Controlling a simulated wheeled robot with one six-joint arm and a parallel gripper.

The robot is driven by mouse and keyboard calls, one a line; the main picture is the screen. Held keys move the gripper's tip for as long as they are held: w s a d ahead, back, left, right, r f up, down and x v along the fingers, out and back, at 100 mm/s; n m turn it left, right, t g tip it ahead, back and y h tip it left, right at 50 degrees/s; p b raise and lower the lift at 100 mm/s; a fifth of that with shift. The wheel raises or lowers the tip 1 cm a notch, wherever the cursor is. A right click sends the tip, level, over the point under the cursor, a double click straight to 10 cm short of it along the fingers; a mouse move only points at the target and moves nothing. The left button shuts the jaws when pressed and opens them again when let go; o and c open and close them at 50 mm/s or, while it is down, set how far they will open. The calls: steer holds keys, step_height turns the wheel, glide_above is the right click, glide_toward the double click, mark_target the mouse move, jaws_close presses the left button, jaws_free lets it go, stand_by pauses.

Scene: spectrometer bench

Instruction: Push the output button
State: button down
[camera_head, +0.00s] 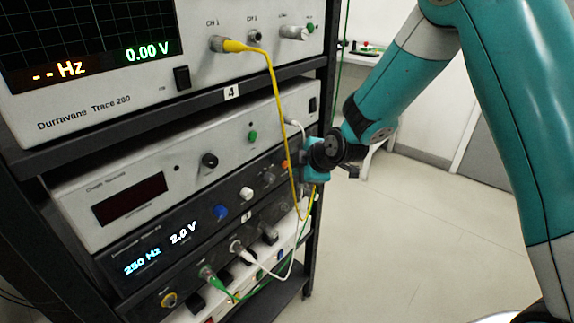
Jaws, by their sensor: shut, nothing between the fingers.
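The signal generator (150,263) is the dark-faced unit in the rack, showing "250 Hz" and "2.0 V". Its face carries a blue knob (221,212), a white knob (246,193), a dark knob and a small orange button (285,165) at the right end. The labels are too small to read, so I cannot tell for sure which control is the output button. My gripper (306,172) is shut and empty at the right end of this face, close to the orange button. Its fingertips are partly hidden, and I cannot tell whether they touch the panel.
An oscilloscope (100,112) reading "-- Hz" and "0.00 V" stands on the shelf above. A white unit (180,175) with a dark display lies between. A yellow cable (272,85) hangs beside my gripper; white and green cables (222,287) loop below. Open floor lies right.

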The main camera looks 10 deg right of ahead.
steer(key=shift+w, duration=0.1)
stand_by(0.3)
steer(key=shift+w+a, duration=0.25)
steer(key=shift+w, duration=0.05)
stand_by(0.4)
steer(key=shift+s+d+b, duration=0.25)
steer(key=shift+s+b, duration=0.1)
steer(key=shift+s, duration=0.05)
steer(key=s+d+b, duration=0.2)
steer(key=s+d, duration=0.1)
steer(key=s, duration=0.2)
steer(key=shift+d, duration=0.25)
stand_by(0.3)
